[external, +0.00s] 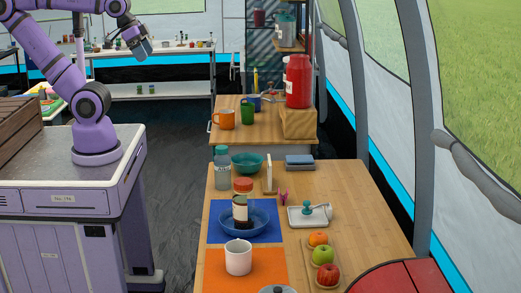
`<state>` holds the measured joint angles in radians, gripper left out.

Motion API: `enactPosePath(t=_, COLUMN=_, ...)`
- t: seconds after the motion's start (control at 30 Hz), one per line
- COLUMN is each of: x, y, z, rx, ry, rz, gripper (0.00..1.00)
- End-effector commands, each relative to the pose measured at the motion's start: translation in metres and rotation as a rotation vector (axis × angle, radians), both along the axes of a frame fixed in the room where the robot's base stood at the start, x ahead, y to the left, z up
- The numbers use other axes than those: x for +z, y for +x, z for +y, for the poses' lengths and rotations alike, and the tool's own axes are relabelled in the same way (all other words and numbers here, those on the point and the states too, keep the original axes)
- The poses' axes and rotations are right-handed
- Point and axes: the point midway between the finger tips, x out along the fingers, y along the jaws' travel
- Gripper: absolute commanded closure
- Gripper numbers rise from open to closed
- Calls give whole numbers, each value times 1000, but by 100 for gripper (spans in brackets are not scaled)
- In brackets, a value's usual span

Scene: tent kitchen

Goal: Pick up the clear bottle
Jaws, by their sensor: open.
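A clear, greyish bottle (222,175) with a teal cap stands upright at the far left corner of the near wooden table (350,205). My gripper (144,50) is raised at the upper left, well away from both bottles and beyond the near table. It is small in view, open, and nothing shows between its fingers.
A teal bowl (247,166) sits right of the clear bottle, near an upright wooden board (268,178). A white mug (238,258), fruit tray (337,258) and white tray (300,222) share the table. A red dispenser (298,82) stands behind. Floor between my base and table is clear.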

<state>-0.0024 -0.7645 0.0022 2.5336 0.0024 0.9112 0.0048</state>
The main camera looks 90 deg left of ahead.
Motion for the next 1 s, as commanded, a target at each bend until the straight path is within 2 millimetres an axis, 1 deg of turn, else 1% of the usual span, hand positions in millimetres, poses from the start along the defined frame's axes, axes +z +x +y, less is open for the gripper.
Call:
enactPosePath(t=0.27, x=0, y=0, z=0, rx=0, ry=1, rz=1, gripper=2)
enactPosePath(t=0.37, x=-1, y=7, z=2, rx=-9, ry=11, rz=10, gripper=2)
enactPosePath(t=0.47, x=-4, y=21, z=6, rx=-36, ry=38, rz=31, gripper=2)
enactPosePath(t=0.67, x=-20, y=67, z=23, rx=-129, ry=112, rz=95, gripper=2)
enactPosePath(t=0.87, x=-45, y=112, z=46, rx=-238, ry=176, rz=164, gripper=2)
enactPosePath(t=1.0, x=-68, y=141, z=64, rx=-317, ry=210, rz=210, gripper=2)
